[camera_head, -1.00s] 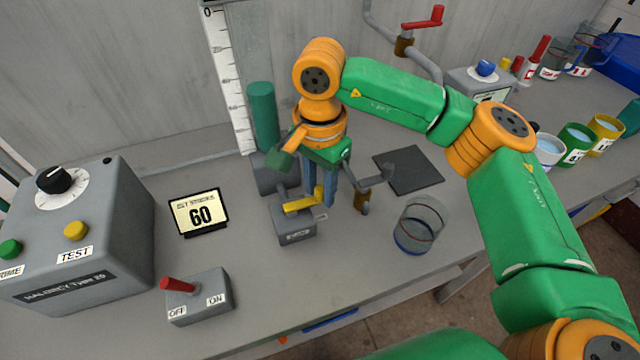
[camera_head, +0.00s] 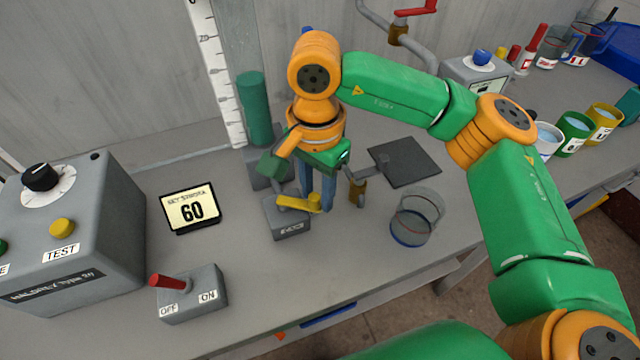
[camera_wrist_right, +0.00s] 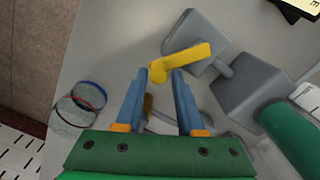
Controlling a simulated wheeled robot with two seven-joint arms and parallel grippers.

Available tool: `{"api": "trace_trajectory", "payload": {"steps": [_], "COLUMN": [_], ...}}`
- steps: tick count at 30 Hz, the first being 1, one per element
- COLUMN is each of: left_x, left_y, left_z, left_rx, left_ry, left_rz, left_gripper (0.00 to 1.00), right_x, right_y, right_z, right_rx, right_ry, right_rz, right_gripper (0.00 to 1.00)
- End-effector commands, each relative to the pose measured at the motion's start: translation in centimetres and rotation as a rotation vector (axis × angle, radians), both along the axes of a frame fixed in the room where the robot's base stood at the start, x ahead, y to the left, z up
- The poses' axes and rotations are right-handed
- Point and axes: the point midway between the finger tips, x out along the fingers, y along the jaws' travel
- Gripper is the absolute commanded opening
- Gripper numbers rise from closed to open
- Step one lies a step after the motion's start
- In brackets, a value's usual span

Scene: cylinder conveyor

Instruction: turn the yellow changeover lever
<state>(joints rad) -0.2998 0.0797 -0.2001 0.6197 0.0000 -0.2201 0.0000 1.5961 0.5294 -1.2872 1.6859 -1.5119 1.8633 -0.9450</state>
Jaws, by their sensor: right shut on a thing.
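The yellow changeover lever (camera_head: 294,202) sits on top of a small grey box (camera_head: 286,226) and points right in the head view. My right gripper (camera_head: 317,202) is pointed down at the lever's free end and is shut on it. In the right wrist view the lever (camera_wrist_right: 188,61) reaches from the box to between the blue fingertips (camera_wrist_right: 160,74). The fingers hide part of its end in the head view. My left gripper is not in view.
A glass beaker (camera_head: 414,222) stands right of the lever box near the table edge. A grey spout and dark plate (camera_head: 405,161) lie behind it. A green cylinder (camera_head: 255,108) stands close behind. A display reading 60 (camera_head: 191,208) and a red-lever switch box (camera_head: 190,295) stand left.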

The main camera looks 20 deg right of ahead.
Motion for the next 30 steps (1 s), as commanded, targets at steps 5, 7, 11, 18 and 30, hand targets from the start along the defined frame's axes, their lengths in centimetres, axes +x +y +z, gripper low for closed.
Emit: {"api": "trace_trajectory", "payload": {"steps": [5, 7, 11, 18, 30], "left_x": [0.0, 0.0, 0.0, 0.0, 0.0], "left_y": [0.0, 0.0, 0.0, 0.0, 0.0], "left_z": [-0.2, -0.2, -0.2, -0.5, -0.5], "left_rx": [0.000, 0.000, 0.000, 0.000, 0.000], "left_ry": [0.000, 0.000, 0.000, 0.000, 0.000], "left_rz": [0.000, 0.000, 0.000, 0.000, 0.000], "left_gripper": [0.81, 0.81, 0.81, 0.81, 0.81], "right_x": [-0.4, -0.4, -0.4, -1.1, -1.2], "right_y": [0.3, 0.3, 0.4, 1.4, 1.7], "right_z": [0.0, 0.0, 0.0, 0.0, 0.0], "right_rx": [0.003, 0.003, 0.004, 0.006, 0.002], "right_ry": [-0.001, -0.002, -0.003, -0.004, -0.002], "right_rz": [0.002, 0.001, 0.001, 0.002, 0.000], "right_gripper": [0.14, 0.13, 0.12, 0.12, 0.00]}}
